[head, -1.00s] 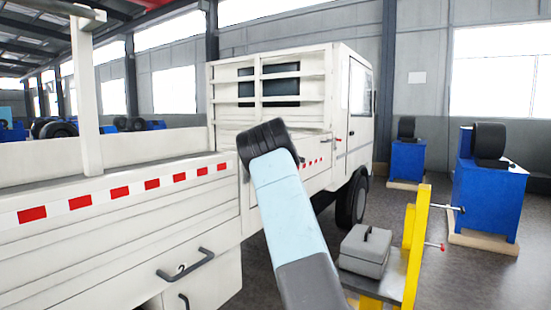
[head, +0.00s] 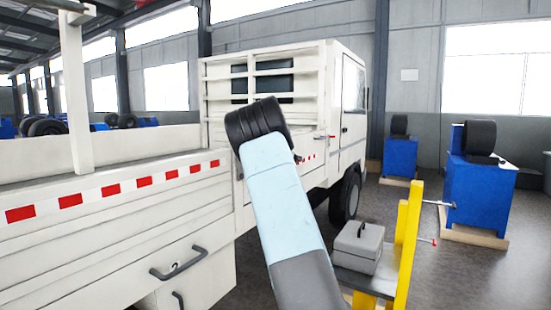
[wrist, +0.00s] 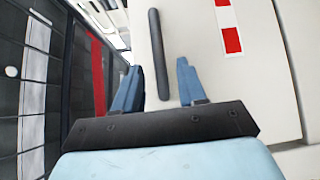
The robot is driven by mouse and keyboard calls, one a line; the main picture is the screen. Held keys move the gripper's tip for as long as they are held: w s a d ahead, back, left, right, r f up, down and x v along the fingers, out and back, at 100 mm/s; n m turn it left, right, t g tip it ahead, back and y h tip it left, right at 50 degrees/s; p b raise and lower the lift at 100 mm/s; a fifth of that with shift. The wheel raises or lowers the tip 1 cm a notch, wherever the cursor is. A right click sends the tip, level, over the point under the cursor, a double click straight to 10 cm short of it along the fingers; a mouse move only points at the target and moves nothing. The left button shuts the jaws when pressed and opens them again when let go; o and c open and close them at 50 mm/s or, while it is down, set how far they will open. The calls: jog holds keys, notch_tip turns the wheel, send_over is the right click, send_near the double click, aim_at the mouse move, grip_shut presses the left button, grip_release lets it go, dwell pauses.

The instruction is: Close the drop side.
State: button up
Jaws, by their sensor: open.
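The white truck's long ribbed side panel (head: 110,228), with red-and-white tape along its top, fills the left of the head view. A dark handle (head: 178,263) is low on the white side. In the wrist view, my gripper (wrist: 160,68) is open, its two blue fingers apart. A dark bar (wrist: 157,50) on a pale panel lies between and beyond the fingertips; contact cannot be told. Red-and-white tape (wrist: 228,25) is to its right. The head view hides my gripper.
The truck cab (head: 343,110) is ahead. A yellow-framed stand (head: 408,240) with a grey box (head: 358,247) is close on the right. Blue machines (head: 480,190) stand farther right. A white post (head: 75,95) rises from the bed. Open floor lies between stand and machines.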

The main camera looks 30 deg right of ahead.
jog(key=v, duration=0.8)
jog(key=shift+s+a, duration=0.15)
jog(key=s+a+r+m+g+y, duration=0.1)
jog(key=s+a+m+g, duration=0.35)
jog(key=s, duration=0.85)
jog(key=s+a+r+m+g, duration=0.1)
jog(key=s+a+m+g, duration=0.1)
jog(key=s+a+m, duration=0.85)
jog(key=s+a+f+g+y, duration=0.1)
jog(key=s+a, duration=0.3)
jog(key=s, duration=0.6)
jog(key=s+a+f+g+y, duration=0.1)
jog(key=s+a+f, duration=0.3)
jog(key=s, duration=0.7)
jog(key=s+a+f+m+g, duration=0.1)
jog(key=s+a, duration=0.3)
jog(key=s, duration=0.6)
jog(key=shift+s+a+f+g+y, duration=0.25)
jog(key=shift+a+f+g+y, duration=0.15)
jog(key=shift+f+g, duration=0.45)
jog(key=shift+d, duration=0.1)
jog(key=shift+c, duration=0.2)
